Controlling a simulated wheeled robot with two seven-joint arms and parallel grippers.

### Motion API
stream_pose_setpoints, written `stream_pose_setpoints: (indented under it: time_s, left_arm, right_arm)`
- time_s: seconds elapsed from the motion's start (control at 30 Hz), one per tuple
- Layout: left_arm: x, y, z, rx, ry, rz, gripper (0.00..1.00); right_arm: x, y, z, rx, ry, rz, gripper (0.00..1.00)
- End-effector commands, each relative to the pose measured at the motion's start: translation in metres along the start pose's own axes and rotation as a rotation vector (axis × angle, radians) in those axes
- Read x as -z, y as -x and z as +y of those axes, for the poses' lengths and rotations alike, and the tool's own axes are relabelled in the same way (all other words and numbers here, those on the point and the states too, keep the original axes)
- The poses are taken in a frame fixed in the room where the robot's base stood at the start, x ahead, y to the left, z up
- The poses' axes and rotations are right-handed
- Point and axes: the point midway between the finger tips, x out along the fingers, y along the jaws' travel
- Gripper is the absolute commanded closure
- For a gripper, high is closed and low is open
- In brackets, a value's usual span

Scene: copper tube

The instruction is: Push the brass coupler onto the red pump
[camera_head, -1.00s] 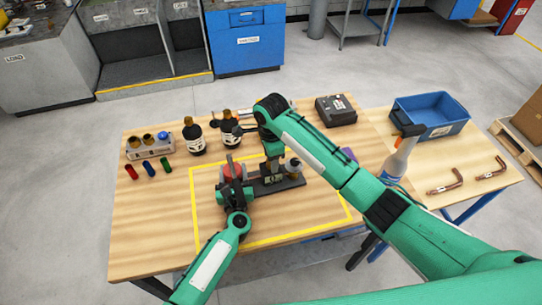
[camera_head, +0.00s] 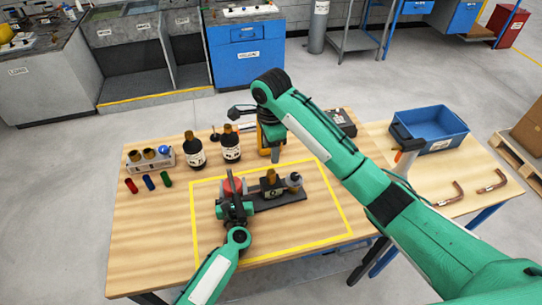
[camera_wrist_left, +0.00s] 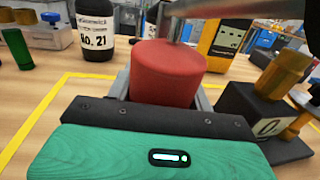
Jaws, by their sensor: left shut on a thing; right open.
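The red pump (camera_head: 231,186) stands at the left end of a black base plate (camera_head: 282,200). It fills the middle of the left wrist view (camera_wrist_left: 168,75), with a grey metal rod over its top. My left gripper (camera_head: 234,205) is shut on the pump from the near side. A brass cylinder (camera_head: 271,175), which looks like the brass coupler, stands on a dark block on the plate, right of the pump and apart from it. It also shows in the left wrist view (camera_wrist_left: 284,74). My right gripper (camera_head: 275,156) is open above the table, behind the block. It appears empty.
Two dark bottles (camera_head: 195,150) and a yellow meter (camera_head: 264,144) stand at the back. A grey holder (camera_head: 150,160) and several coloured cylinders (camera_head: 149,182) are at the left. The yellow-taped area's front is clear.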

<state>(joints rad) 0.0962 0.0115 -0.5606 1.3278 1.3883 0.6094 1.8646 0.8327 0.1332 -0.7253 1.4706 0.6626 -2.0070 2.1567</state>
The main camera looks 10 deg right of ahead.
Motion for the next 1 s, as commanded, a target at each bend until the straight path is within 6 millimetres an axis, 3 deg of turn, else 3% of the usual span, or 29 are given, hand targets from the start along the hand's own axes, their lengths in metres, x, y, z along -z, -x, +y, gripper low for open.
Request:
stream_pose_setpoints:
  time_s: [0.43,0.47,0.57,1.0]
  left_arm:
    - [0.0005,0.0002,0.0,0.0,-0.001,0.001,0.89]
    - [0.0005,0.0002,0.0,0.0,-0.001,0.001,0.44]
    - [0.0004,0.0002,0.0001,0.0,-0.001,0.001,0.25]
    - [0.0019,0.0084,-0.0005,0.0,0.001,0.001,0.23]
  right_arm:
    - [0.0001,0.0077,0.0008,-0.003,-0.001,0.0,0.47]
    - [0.0,0.0076,0.0008,-0.003,-0.001,0.0,0.47]
    - [0.0,0.0076,0.0008,-0.003,-0.001,0.0,0.47]
    - [-0.0001,0.0042,0.0008,-0.003,-0.001,0.0,0.47]
